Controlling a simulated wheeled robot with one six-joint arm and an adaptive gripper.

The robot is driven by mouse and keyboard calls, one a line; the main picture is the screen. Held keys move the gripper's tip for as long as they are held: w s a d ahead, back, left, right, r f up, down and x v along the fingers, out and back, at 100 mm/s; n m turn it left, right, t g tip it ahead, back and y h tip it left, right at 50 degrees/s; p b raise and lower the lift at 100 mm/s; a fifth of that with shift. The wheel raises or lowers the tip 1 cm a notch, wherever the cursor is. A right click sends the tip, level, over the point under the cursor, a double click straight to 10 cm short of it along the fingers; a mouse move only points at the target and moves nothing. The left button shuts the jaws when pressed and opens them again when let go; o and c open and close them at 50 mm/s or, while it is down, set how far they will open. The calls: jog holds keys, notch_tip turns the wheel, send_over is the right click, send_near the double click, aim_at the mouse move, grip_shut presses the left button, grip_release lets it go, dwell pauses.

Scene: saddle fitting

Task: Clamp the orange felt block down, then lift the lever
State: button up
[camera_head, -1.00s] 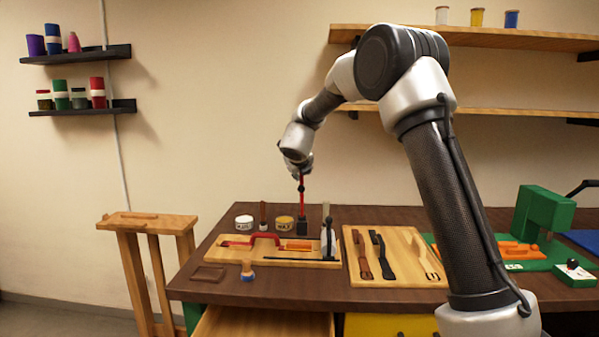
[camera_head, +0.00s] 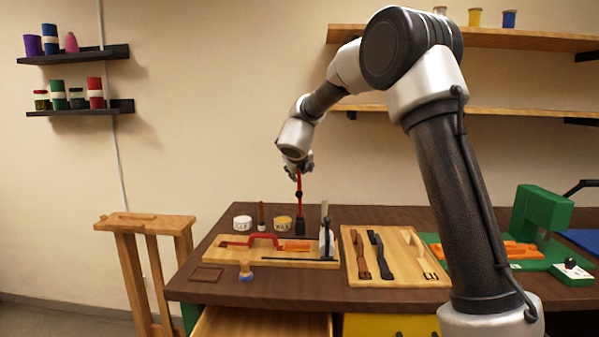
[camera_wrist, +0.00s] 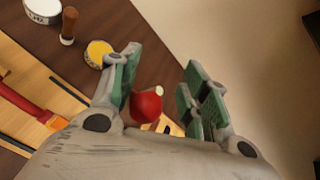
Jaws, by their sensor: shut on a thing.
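A thin red lever (camera_head: 299,186) stands upright on a black base (camera_head: 300,228) at the back of the bench. My gripper (camera_head: 298,168) is at its top end. In the wrist view its red knob (camera_wrist: 147,107) sits between my green-padded fingers (camera_wrist: 160,95), close against the left one; my gripper is shut on it. The orange felt block (camera_head: 297,246) lies on a wooden board (camera_head: 220,257). A red bracket-shaped part (camera_head: 262,236) is left of the block. An upright clamp (camera_head: 326,240) with a pale handle stands at the block's right; its contact with the block is unclear.
A white tin (camera_head: 242,223), a brush (camera_head: 261,215) and a yellow-lidded tin (camera_head: 282,224) stand behind the board. A second board (camera_head: 409,270) with straps and a green machine (camera_head: 540,216) are to the right. Shelves hang on the wall.

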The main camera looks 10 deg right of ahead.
jog(key=v, duration=0.9)
jog(key=shift+w+r, duration=0.2)
jog(key=shift+r, duration=0.1)
